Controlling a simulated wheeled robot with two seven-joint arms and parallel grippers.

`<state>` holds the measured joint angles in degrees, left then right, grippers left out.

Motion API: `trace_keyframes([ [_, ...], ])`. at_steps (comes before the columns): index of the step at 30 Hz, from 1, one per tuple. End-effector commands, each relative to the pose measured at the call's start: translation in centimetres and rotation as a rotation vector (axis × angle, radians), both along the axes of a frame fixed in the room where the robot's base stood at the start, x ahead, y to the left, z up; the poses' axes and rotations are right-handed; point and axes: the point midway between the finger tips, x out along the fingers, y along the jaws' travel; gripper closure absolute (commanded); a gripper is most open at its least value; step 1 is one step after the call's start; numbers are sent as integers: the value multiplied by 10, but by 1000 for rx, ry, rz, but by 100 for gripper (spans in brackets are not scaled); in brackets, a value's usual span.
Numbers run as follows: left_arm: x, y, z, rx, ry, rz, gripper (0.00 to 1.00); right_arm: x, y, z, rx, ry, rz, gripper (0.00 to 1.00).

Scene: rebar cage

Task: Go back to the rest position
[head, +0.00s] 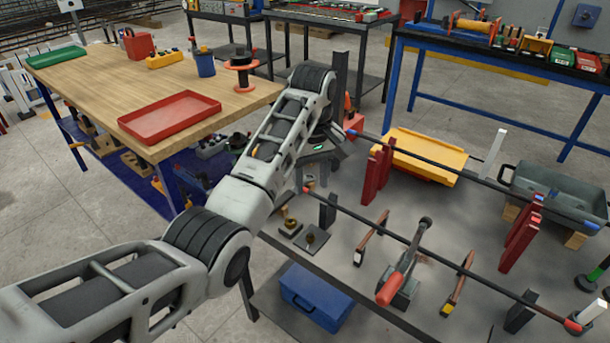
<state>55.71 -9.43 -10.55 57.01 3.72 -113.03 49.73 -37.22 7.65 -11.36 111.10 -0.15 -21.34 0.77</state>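My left arm comes in from the lower left and bends down at the wrist over the left end of the grey work table (370,235). My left gripper (318,165) is below the wrist, near the left ends of two long dark bars. The front bar (440,245) has orange-red ends and lies across the table. The rear bar (430,158) runs behind it past dark red uprights (380,165). My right gripper is not in view.
A wooden bench (95,85) with a red tray (170,117) stands left behind my arm. A red-handled clamp (395,285), a yellow tray (418,155) and a grey tub (560,190) stand on the grey table. A blue toolbox (316,297) sits below. Floor shows at lower left.

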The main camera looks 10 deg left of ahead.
Motion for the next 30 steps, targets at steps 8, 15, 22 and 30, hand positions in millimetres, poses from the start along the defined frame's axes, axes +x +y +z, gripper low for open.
trace_keyframes([
  [8,0,-1,7,0,0,-2,62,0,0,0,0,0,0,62],
  [15,0,-1,6,0,0,-2,62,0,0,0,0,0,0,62],
  [22,-19,11,-39,-23,-19,-59,62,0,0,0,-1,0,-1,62],
  [30,-113,53,-136,-33,-122,-270,62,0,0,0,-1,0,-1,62],
])
